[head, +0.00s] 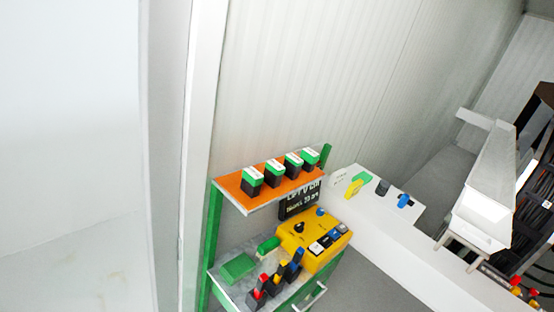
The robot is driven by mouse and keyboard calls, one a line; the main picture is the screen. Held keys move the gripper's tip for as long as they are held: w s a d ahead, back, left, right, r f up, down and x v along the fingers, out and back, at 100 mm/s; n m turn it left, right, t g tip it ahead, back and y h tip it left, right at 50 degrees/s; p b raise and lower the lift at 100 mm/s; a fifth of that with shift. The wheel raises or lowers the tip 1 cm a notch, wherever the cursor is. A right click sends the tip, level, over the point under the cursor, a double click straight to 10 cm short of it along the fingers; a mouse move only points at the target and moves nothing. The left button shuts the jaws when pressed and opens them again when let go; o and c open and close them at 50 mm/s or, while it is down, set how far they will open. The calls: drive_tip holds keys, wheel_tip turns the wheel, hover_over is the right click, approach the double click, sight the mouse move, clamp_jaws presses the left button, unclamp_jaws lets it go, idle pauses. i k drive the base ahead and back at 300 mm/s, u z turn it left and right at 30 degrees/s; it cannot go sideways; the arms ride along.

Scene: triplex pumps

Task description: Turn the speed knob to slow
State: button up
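A yellow control box (291,243) sits on the lower shelf of a green-framed cart. I cannot make out my gripper in this view.
An orange upper shelf (230,186) holds several black and green blocks (252,182). A dark display (300,204) hangs below it. Red, yellow and blue-topped items (276,284) stand at the lower shelf's front. A white counter (350,212) adjoins on the right; a wall is behind.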

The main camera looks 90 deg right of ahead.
sight(320, 211)
drive_tip(key=u, duration=0.05)
drive_tip(key=k, duration=1.85)
drive_tip(key=z, duration=1)
drive_tip(key=i, duration=0.9)
drive_tip(key=z, duration=0.05)
